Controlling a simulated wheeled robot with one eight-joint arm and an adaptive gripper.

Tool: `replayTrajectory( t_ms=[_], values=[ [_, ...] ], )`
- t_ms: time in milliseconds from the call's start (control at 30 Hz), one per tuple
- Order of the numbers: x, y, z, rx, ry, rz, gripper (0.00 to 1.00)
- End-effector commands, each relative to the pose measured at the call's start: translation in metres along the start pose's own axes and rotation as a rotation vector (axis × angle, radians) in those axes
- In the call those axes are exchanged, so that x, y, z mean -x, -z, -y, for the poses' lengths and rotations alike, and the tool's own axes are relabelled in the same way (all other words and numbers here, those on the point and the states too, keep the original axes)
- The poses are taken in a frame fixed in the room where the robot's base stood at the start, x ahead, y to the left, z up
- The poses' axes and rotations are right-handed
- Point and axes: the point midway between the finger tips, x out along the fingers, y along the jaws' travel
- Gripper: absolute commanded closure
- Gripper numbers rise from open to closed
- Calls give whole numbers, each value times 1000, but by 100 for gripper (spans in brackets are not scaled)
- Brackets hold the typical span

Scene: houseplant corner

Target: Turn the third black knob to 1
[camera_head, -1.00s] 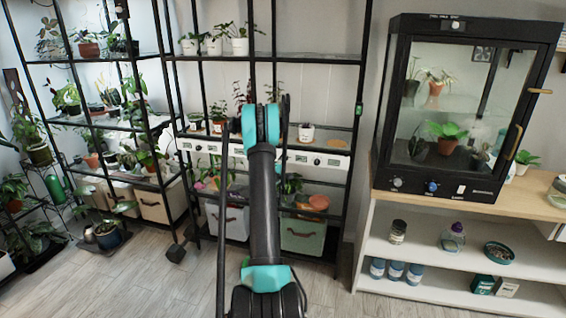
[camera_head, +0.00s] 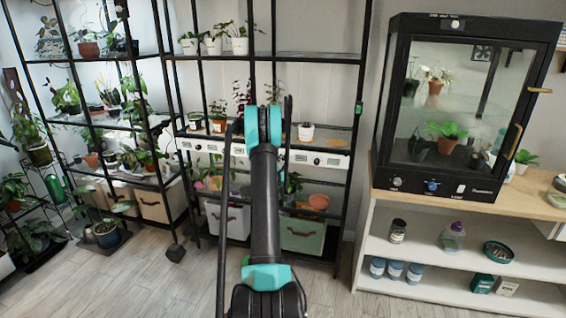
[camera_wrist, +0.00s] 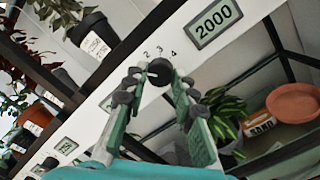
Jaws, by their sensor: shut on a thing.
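In the wrist view a black knob (camera_wrist: 160,72) sits on a white panel strip (camera_wrist: 120,97), with the printed numbers 2, 3 and 4 around its upper side. A display reading 2000 (camera_wrist: 214,22) is to its right. My gripper (camera_wrist: 158,80) is shut on this knob, one finger on each side. The 1 mark is not visible. Another dark knob (camera_wrist: 50,163) shows lower left on the strip, near small displays. In the head view the strip (camera_head: 320,158) runs along the middle shelf; my arm hides the gripper and the held knob.
Potted plants stand on the shelf above the strip, including a dark pot (camera_wrist: 94,35). Below are a leafy plant (camera_wrist: 222,112) and a terracotta saucer (camera_wrist: 293,102). Black rack posts flank the arm. A glass cabinet (camera_head: 455,110) stands at right; the floor in front is open.

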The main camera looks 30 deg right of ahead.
Motion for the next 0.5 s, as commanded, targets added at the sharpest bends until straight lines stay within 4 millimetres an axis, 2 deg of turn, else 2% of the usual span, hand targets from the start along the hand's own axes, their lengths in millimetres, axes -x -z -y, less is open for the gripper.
replayTrajectory(
  t_ms=[500],
  values=[
    [1,1,0,48,-3,-4,100]
  ],
)
